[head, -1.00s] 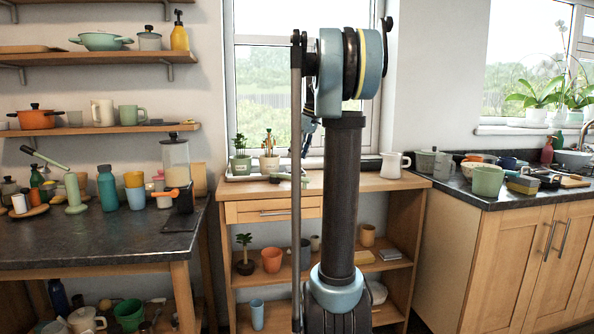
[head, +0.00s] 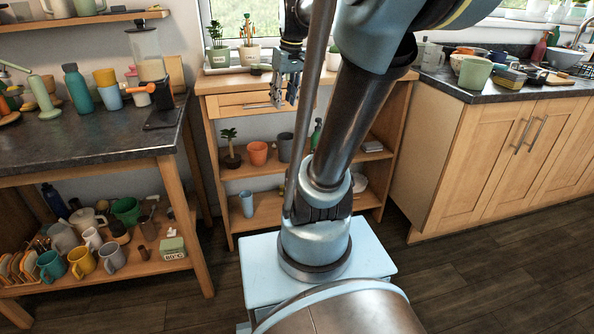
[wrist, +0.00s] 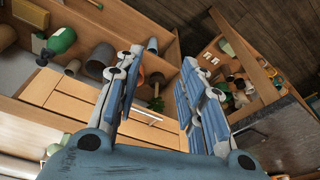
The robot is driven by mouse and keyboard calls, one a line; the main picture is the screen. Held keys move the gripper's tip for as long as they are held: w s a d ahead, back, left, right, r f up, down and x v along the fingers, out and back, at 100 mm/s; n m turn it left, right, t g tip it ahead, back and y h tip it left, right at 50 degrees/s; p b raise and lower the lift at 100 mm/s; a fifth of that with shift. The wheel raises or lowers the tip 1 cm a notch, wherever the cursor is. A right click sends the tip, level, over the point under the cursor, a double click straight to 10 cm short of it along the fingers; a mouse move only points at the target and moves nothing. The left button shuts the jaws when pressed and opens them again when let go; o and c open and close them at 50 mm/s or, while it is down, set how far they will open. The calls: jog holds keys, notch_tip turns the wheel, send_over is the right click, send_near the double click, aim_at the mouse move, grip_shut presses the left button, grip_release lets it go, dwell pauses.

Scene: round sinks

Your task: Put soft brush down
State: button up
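My gripper (head: 283,98) hangs in front of the wooden shelf unit by the window, pointing down, with its fingertips before the drawer front. In the wrist view my gripper (wrist: 162,72) has its two blue-grey fingers spread apart, with nothing held between them. I cannot make out a soft brush in either view; it may be hidden or too small to tell among the clutter.
The wooden shelf unit (head: 228,84) has plants on top and cups on its shelves. A dark-topped table (head: 95,140) stands left, crowded with bottles and cups. A dark counter (head: 470,92) at right holds many items. The floor (head: 480,265) at right is clear.

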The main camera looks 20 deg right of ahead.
jog(key=s+f+m+h, duration=0.1)
jog(key=s+f+m, duration=0.2)
jog(key=s+f, duration=1.3)
jog(key=shift+d+f+m, duration=0.2)
jog(key=shift+f+m, duration=0.2)
jog(key=shift+f, duration=0.25)
jog(key=shift+w, duration=0.1)
jog(key=shift+w+f, duration=0.2)
jog(key=shift+w, duration=0.2)
jog(key=shift+o, duration=0.6)
